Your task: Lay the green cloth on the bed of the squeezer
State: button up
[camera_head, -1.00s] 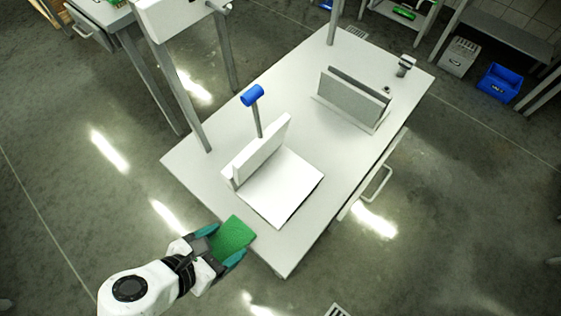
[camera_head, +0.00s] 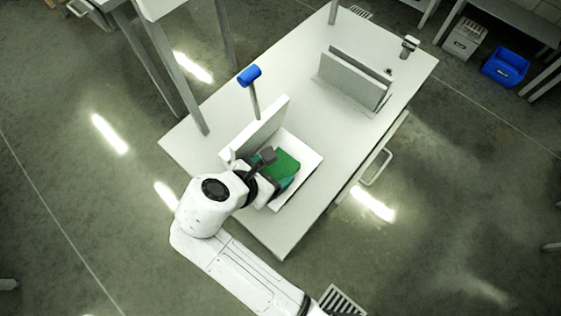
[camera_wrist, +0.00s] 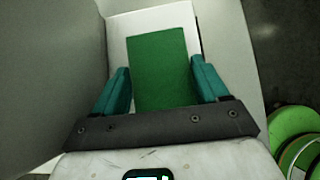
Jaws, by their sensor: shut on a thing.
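The green cloth (camera_head: 287,164) is a flat rectangle held in my gripper (camera_head: 274,176), over the white bed of the squeezer (camera_head: 303,184). In the wrist view the cloth (camera_wrist: 160,68) lies between the two teal fingers of my gripper (camera_wrist: 160,88), with the white bed (camera_wrist: 120,45) behind it. The squeezer has an upright white plate (camera_head: 262,127) and a lever with a blue knob (camera_head: 249,75). I cannot tell whether the cloth touches the bed. My gripper hides the near left part of the bed.
The white table (camera_head: 220,105) carries a second stand of upright grey plates (camera_head: 352,82) toward the back right. A blue bin (camera_head: 505,68) stands on the floor at the far right. Green round things (camera_wrist: 295,135) show low at the right in the wrist view.

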aim_at(280, 166)
jog(key=shift+w+d, duration=1.05)
jog(key=shift+w, duration=0.2)
jog(key=shift+s+a+f, duration=0.1)
jog(key=shift+f, duration=0.75)
jog(key=o, duration=1)
jog(key=shift+s+a+r, duration=0.3)
jog(key=shift+r, duration=0.15)
jog(key=s+a, duration=0.2)
jog(key=s, duration=0.1)
jog(key=s+a+b, duration=0.1)
jog(key=s+a, duration=0.4)
jog(key=s, duration=0.1)
jog(key=shift+s+a, duration=0.15)
jog(key=shift+s, duration=0.15)
